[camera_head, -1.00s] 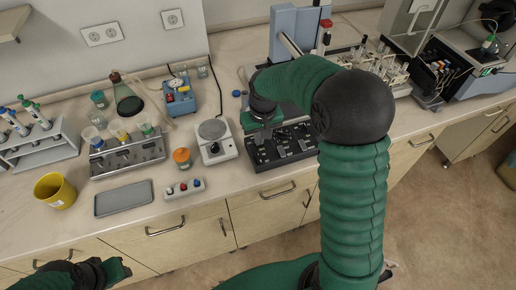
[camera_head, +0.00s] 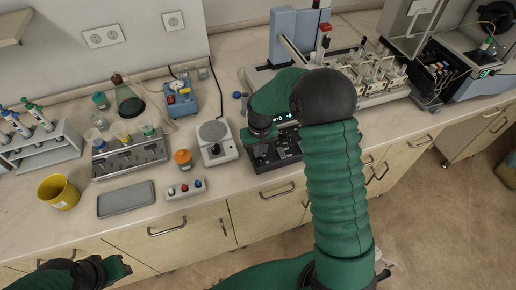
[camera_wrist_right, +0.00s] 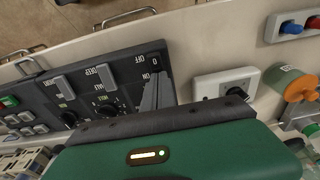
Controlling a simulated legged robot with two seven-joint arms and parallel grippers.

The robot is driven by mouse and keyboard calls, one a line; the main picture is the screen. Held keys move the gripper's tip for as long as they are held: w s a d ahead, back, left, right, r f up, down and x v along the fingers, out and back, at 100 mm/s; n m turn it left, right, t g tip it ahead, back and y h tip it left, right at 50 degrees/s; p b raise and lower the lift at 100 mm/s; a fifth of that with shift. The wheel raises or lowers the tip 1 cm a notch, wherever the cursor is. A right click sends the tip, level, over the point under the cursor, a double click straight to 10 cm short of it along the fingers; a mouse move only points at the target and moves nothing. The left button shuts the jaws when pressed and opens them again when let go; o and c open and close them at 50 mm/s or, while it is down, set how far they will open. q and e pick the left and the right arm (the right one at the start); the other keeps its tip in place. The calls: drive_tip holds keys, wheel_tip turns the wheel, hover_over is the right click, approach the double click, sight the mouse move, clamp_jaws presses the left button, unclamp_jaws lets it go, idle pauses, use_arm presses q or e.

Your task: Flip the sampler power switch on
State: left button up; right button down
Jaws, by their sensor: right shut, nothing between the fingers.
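The dark control panel (camera_head: 280,152) sits on the bench front, and its small lights show green at the top. In the right wrist view the panel (camera_wrist_right: 85,82) bears several grey rockers and dark knobs; an ON and a 0 label (camera_wrist_right: 152,68) stand at its right end. My right gripper (camera_head: 263,137) is over the panel's left part; in the wrist view its grey fingers (camera_wrist_right: 153,95) are shut and empty beside these labels. They hide the switch there, so contact and its position cannot be told. My left gripper (camera_head: 117,268) is low at left, away from the panel.
The sampler with its vial racks (camera_head: 365,75) stands behind and right of the panel. A white stirrer plate (camera_head: 215,143) is close on the left, with an orange-capped jar (camera_head: 183,160) and a small button box (camera_head: 186,189) beyond. Bare bench lies in front of the stirrer.

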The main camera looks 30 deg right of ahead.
sight(259, 160)
drive_tip(key=shift+s+a+r, duration=0.1)
drive_tip(key=shift+s+a, duration=0.05)
drive_tip(key=shift+s, duration=0.65)
drive_tip(key=shift+p, duration=0.3)
wheel_tip(259, 160, up, 4)
drive_tip(key=p, duration=0.4)
drive_tip(key=shift+a, duration=0.1)
wheel_tip(259, 160, up, 10)
drive_tip(key=s+b, duration=0.2)
drive_tip(key=shift+a, duration=0.15)
